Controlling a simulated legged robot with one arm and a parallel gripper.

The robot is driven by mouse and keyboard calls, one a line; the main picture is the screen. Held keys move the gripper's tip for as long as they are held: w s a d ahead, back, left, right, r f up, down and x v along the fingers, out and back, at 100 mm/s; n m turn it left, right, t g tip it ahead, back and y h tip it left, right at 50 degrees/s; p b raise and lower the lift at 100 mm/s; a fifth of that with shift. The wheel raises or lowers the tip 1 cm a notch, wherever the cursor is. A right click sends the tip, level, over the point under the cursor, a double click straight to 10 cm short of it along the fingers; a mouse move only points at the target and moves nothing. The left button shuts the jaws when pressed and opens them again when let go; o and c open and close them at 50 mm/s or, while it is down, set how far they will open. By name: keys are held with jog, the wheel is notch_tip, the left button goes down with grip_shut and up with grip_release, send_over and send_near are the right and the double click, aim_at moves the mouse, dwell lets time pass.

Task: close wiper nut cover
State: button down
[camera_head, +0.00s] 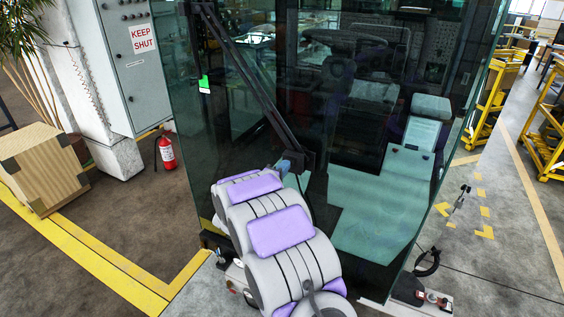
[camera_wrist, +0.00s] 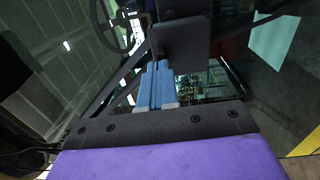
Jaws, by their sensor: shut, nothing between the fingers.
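The wiper arm (camera_head: 245,72) runs diagonally down the cab's front glass to a dark block at its lower end, which looks like the wiper nut cover (camera_head: 306,161). In the wrist view the cover (camera_wrist: 182,42) is a dark, flat-faced block straight ahead of the fingers. I cannot tell whether its flap is open or closed. My gripper (camera_head: 291,160) is just left of the block in the head view. In the wrist view its blue fingers (camera_wrist: 157,85) are shut together and empty. Their tips are at or very near the block's lower left edge; contact is unclear.
The cab's glass (camera_head: 350,190) stands close behind the wiper base. A steering wheel (camera_wrist: 112,28) shows through it in the wrist view. Yellow trolleys (camera_head: 490,100) stand right.

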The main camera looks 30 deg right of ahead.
jog(key=shift+w+d+r+y+p, duration=0.25)
jog(key=shift+r+p, duration=0.2)
jog(key=shift+p, duration=0.75)
jog(key=shift+s+g, duration=0.1)
jog(key=shift+g, duration=0.2)
jog(key=shift+f, duration=0.15)
